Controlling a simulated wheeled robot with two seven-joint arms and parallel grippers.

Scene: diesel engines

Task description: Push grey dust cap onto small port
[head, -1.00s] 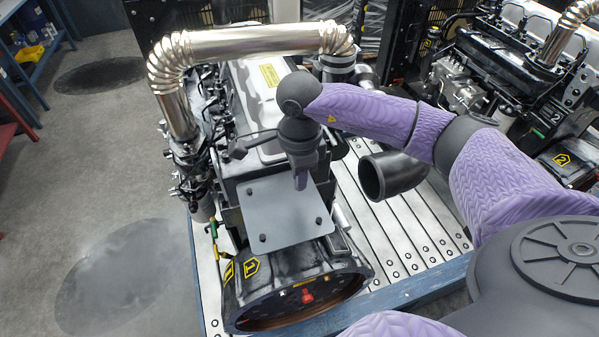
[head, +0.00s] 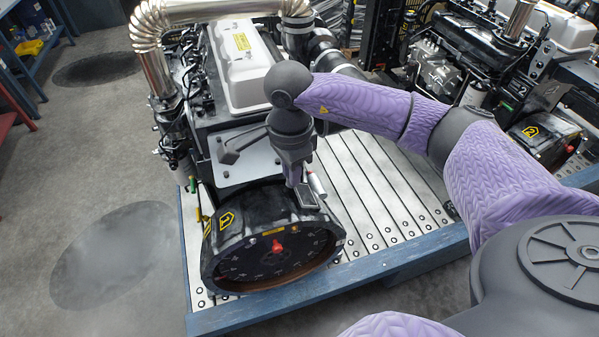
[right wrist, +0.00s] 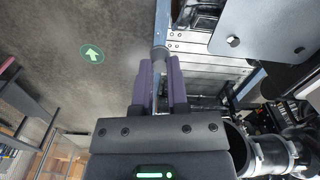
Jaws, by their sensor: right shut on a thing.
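My right gripper (head: 293,182) is above the front right part of engine 1, beside the grey plate (head: 240,165) and over the rear edge of the round black housing (head: 270,240). In the right wrist view its purple fingers (right wrist: 159,72) are close together on a small dark grey round piece, seemingly the grey dust cap (right wrist: 159,52), at their tips. In the head view the cap is too small or hidden to make out. I cannot clearly pick out the small port. My left gripper is not in view.
A silver cylinder (head: 317,186) stands close right of the gripper. A red fitting (head: 277,246) is on the housing face. The slatted pallet (head: 375,190) has a blue edge and open room at right. A second engine (head: 480,75) stands at the back right.

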